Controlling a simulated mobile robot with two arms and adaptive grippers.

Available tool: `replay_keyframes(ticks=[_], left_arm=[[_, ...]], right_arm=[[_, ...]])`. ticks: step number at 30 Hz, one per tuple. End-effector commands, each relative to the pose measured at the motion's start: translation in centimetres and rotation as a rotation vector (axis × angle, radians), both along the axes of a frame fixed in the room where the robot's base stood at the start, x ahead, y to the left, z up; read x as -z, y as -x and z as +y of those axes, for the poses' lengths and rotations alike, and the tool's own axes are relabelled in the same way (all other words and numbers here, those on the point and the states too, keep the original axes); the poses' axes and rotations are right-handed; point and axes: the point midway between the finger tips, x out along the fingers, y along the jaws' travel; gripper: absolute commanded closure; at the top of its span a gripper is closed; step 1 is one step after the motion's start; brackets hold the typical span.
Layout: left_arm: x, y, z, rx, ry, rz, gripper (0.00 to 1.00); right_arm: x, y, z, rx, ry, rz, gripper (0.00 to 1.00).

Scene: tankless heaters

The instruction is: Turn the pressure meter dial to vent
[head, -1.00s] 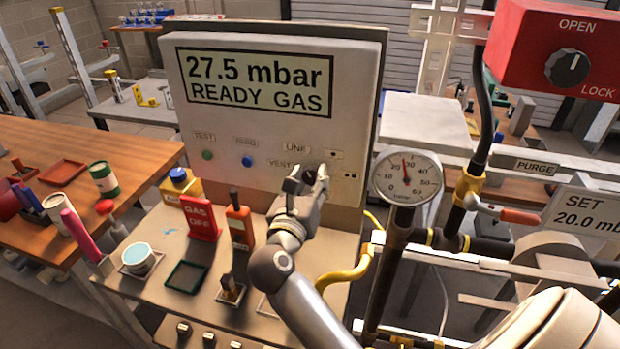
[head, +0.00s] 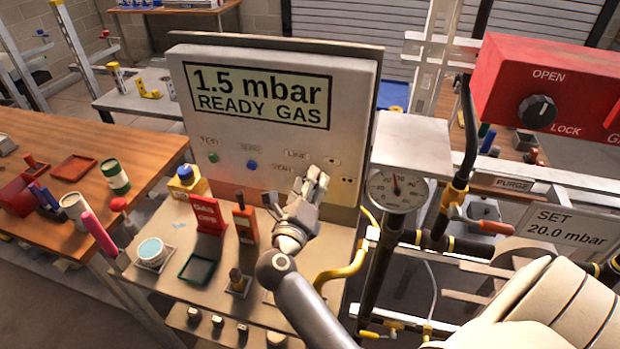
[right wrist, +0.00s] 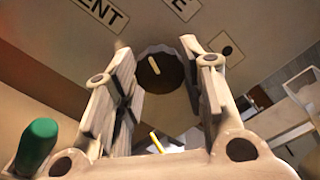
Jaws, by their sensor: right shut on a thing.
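The pressure meter (head: 275,120) is a pale upright box whose screen (head: 260,88) reads "1.5 mbar READY GAS". Its dark round dial (right wrist: 160,70) shows in the right wrist view between my fingers, with a pale mark tilted up and to the left. The VENT label (right wrist: 101,12) is above left of the dial; another label, partly cut off, is above it. My right gripper (head: 316,178) is at the panel's lower right, shut on the dial, and it hides the dial in the head view. It also shows in the right wrist view (right wrist: 165,85). My left gripper is not in view.
Below the panel, the bench holds a red gas sign (head: 207,215), an orange tool (head: 245,220) and a green-rimmed tray (head: 197,268). A round gauge (head: 396,190) on a pipe stands close right of my arm. A red OPEN/LOCK box (head: 540,90) is at upper right.

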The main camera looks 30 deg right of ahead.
Motion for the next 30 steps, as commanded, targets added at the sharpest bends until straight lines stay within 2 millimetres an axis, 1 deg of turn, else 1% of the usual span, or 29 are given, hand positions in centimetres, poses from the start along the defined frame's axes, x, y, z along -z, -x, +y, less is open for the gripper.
replay_keyframes(ticks=[1, 4, 18, 19, 23, 30], left_arm=[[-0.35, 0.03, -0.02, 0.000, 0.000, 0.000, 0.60], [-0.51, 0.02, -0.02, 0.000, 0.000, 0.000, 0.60], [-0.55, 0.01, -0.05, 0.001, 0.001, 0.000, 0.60], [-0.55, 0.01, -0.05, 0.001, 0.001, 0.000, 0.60], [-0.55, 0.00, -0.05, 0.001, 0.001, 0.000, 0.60], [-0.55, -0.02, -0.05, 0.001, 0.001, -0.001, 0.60]], right_arm=[[-0.25, -0.04, -0.02, 0.000, 0.008, 0.007, 0.86], [-0.21, -0.05, -0.01, 0.000, 0.021, 0.020, 0.86], [-0.16, -0.06, -0.02, -0.001, 0.030, 0.029, 0.86], [-0.16, -0.06, -0.03, -0.001, 0.030, 0.029, 0.58], [-0.13, -0.04, -0.02, 0.000, 0.030, 0.030, 0.41], [-0.06, -0.03, 0.00, 0.000, 0.028, 0.030, 0.40]])
